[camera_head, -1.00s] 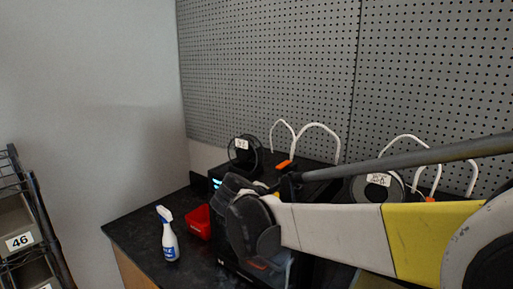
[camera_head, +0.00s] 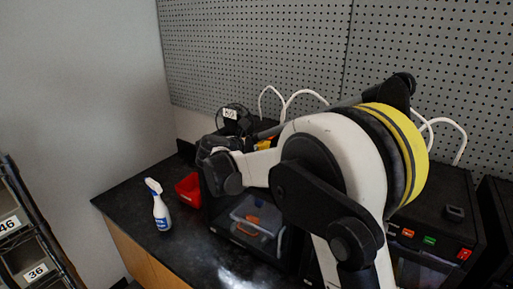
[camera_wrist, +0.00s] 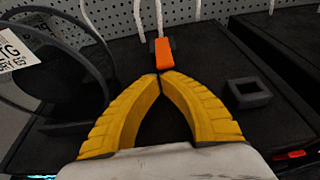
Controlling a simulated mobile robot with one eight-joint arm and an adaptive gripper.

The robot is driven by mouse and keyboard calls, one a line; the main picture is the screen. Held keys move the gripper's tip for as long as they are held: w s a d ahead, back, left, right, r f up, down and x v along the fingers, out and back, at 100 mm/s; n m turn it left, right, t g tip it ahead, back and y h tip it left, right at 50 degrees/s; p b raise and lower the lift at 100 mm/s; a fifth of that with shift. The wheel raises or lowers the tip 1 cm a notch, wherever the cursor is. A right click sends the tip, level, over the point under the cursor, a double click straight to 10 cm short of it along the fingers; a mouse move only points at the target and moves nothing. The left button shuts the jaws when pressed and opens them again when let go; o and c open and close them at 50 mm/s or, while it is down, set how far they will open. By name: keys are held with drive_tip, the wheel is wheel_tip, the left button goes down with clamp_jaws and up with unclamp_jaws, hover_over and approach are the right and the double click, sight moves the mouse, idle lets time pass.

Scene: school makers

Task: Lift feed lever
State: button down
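The orange feed lever (camera_wrist: 163,54) stands on the black printer top (camera_wrist: 205,60) in the wrist view, below a white tube. My gripper (camera_wrist: 160,75) has two yellow fingers whose tips meet just in front of the lever's near end. No clear gap shows between the tips, and the lever lies beyond them rather than between them. Whether the tips touch it I cannot tell. In the head view, my arm mostly hides the gripper above the left printer (camera_head: 240,225); a small patch of yellow and orange shows there.
A filament spool (camera_wrist: 50,70) stands close left of my fingers; a square black block (camera_wrist: 248,93) lies to their right. A spray bottle (camera_head: 160,207) and red bin (camera_head: 189,190) stand on the dark counter (camera_head: 130,205). Another printer (camera_head: 440,240) is at right. A pegboard (camera_head: 255,55) rises behind.

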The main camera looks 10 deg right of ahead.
drive_tip(key=shift+w+d+f, duration=0.15)
drive_tip(key=shift+w+d, duration=0.15)
drive_tip(key=shift+w, duration=0.05)
drive_tip(key=shift+s+r+g+y+p, duration=0.1)
drive_tip(key=shift+r+g+y+p, duration=0.25)
drive_tip(key=shift+p, duration=0.2)
drive_tip(key=shift+r+p, duration=0.15)
drive_tip(key=shift+p, duration=0.2)
drive_tip(key=r+g+y+p, duration=0.1)
drive_tip(key=p, duration=0.2)
drive_tip(key=shift+r, duration=0.35)
drive_tip(key=r+g+y+p, duration=0.1)
drive_tip(key=g+y+p, duration=0.1)
drive_tip(key=p, duration=0.1)
drive_tip(key=shift+r+g+y, duration=0.25)
drive_tip(key=shift+r, duration=0.25)
drive_tip(key=shift+d+r+p, duration=0.1)
drive_tip(key=shift+r+p, duration=0.2)
drive_tip(key=shift+p, duration=0.05)
